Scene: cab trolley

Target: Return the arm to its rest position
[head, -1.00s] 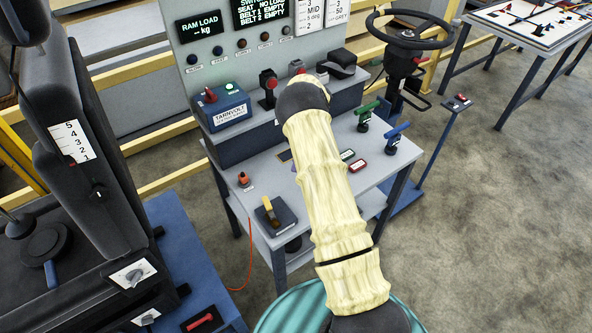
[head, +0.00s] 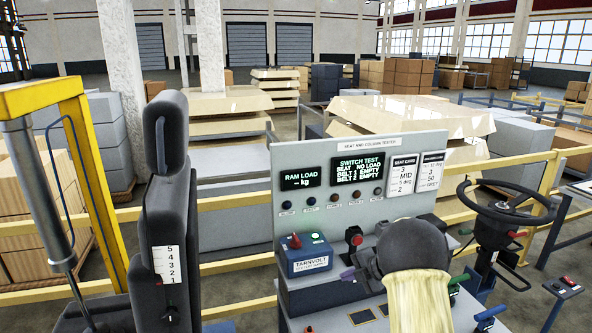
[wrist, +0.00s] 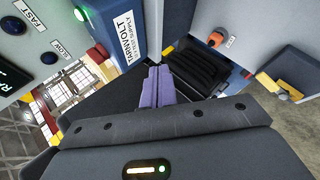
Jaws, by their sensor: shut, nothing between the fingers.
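My gripper (wrist: 162,82) shows in the wrist view with its two purple fingers together and nothing between them. It points past the blue TARNVOLT supply box (wrist: 108,35), which is close on its left, towards a black ribbed part in a gap. In the head view my arm rises from the bottom edge in front of the tester bench, its pale sleeve and dark joint covering part of the bench top. The purple finger tips show at the left of that joint (head: 347,273). The TARNVOLT box also shows in the head view (head: 306,258), left of my arm.
A tester panel (head: 330,213) with screens stands behind the bench. A black seat (head: 165,220) is at left, beside a yellow frame (head: 80,160). A steering wheel (head: 500,203) on a column is at right. An orange-red knob (wrist: 216,39) is near the gripper.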

